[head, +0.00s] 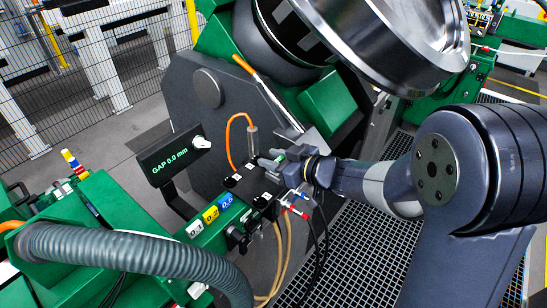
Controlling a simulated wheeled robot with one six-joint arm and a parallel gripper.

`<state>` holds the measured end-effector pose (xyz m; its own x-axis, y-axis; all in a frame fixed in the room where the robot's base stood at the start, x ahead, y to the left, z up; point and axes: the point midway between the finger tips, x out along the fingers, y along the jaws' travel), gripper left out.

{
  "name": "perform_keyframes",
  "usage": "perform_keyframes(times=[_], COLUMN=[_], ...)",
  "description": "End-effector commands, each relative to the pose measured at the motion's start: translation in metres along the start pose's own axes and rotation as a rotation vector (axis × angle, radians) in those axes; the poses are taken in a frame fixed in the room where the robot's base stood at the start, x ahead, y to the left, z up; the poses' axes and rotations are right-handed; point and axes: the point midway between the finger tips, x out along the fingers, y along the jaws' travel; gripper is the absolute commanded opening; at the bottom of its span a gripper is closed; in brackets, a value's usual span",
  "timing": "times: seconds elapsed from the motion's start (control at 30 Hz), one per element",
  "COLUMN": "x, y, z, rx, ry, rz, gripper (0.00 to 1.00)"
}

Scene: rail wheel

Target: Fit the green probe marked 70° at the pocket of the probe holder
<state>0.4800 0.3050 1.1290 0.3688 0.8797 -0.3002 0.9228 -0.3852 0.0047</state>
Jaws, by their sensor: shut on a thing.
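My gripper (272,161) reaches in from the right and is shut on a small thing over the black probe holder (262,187). A small patch of green, the green probe (281,157), shows at the fingers; most of it is hidden and its 70° mark cannot be read. The holder is a dark block with white round marks on top, at the end of the green machine arm. The fingers hide its far side, so I cannot tell whether the probe touches the pocket.
A grey cylinder (252,140) with an orange cable stands just behind the holder. White, yellow and blue label tiles (211,214) lie left of it. A display (170,158) reads "GAP 0.0 mm". The large steel wheel (395,45) hangs above. Cables and hoses hang below the holder.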

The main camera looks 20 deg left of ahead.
Motion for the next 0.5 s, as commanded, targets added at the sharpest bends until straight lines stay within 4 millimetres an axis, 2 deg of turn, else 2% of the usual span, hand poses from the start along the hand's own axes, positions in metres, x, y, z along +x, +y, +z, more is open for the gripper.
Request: perform_keyframes(times=[0.17,0.2,0.5], x=[0.0001,0.0,0.0], y=[0.0,0.0,0.0], z=[0.0,-0.0001,0.0], rx=[0.0,0.0,0.0], ry=[0.001,0.001,0.0], rz=[0.0,0.0,0.0], gripper=[0.04,0.34,0.56])
